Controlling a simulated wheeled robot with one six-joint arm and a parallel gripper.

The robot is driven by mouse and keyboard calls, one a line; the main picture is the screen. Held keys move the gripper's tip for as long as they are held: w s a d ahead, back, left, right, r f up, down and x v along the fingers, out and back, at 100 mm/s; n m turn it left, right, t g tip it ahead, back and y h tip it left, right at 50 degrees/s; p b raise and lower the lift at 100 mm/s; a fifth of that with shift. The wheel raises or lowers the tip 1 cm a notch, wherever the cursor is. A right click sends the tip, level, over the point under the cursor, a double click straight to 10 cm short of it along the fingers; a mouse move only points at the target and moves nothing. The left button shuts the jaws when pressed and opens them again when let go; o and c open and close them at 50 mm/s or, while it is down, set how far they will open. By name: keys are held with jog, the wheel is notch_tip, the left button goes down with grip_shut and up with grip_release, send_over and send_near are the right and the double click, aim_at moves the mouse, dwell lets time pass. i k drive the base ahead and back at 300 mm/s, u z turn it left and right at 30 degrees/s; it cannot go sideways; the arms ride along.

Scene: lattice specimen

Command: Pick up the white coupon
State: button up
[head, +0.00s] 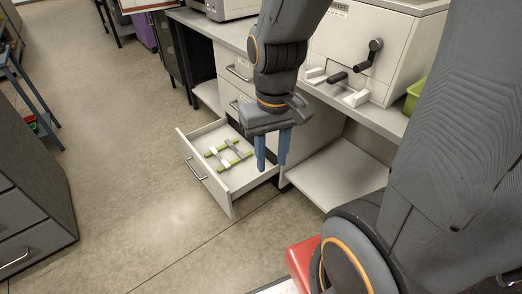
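An open white drawer (188,140) stands pulled out from the cabinet, low down. In it lie several small pieces in white and green, some joined by a grey part. One white piece (210,153) lies toward the left of the group. I cannot tell at this size whether it is the white coupon. My gripper (272,160) points down near the drawer's right end, with its two blue-grey fingers apart and nothing seen between them. It appears to be above the drawer and to the right of the pieces.
A grey-white machine (362,45) with a black crank stands on the counter, with white blocks (357,98) at its front. A green bin (414,94) is at right. An open white shelf (338,178) lies below. Dark drawers (30,205) stand left; the floor (120,120) between is clear.

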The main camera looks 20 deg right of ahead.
aim_at(224, 162)
jog(key=z, duration=0.25)
jog(key=i, duration=1)
jog(key=u, duration=0.05)
